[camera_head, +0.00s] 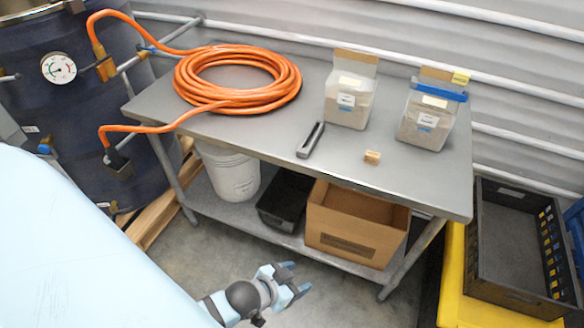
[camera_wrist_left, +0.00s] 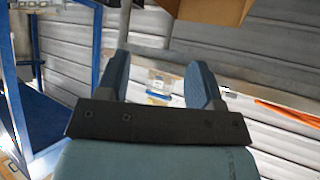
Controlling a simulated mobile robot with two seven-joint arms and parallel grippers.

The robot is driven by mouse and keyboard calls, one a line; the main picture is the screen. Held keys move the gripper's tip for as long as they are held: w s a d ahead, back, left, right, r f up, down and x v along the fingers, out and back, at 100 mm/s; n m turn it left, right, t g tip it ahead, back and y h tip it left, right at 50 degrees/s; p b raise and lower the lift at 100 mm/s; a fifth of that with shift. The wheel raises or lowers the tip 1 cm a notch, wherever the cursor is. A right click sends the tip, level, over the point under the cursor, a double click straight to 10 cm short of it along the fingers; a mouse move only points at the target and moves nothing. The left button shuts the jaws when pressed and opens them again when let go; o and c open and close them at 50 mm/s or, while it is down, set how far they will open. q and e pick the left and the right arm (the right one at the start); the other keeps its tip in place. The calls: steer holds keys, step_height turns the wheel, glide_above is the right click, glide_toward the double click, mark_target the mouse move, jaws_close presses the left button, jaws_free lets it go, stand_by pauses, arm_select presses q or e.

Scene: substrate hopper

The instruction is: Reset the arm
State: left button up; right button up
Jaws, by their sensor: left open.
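My left gripper (camera_head: 291,283) is low in front of the metal table, over the concrete floor, with its arm coming in from the lower left. Its two blue fingers are apart and empty. In the left wrist view the fingers (camera_wrist_left: 162,80) stand apart, with a small container with a blue band (camera_wrist_left: 157,84) seen well beyond them. My right gripper is in neither view.
The metal table (camera_head: 235,138) bears an orange hose coil (camera_head: 238,105), two clear containers (camera_head: 349,100) (camera_head: 428,115), a dark grey tool (camera_head: 311,140) and a small tan block (camera_head: 372,157). Its lower shelf holds a cardboard box (camera_head: 350,241), a black bin (camera_head: 283,217) and a white bucket (camera_head: 232,178).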

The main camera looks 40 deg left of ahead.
arm_select(q)
steer(key=shift+s, duration=0.55)
steer(key=r+p, duration=0.3)
steer(key=p, duration=0.1)
steer(key=shift+a+r, duration=0.2)
steer(key=shift+r, duration=0.2)
stand_by(0.3)
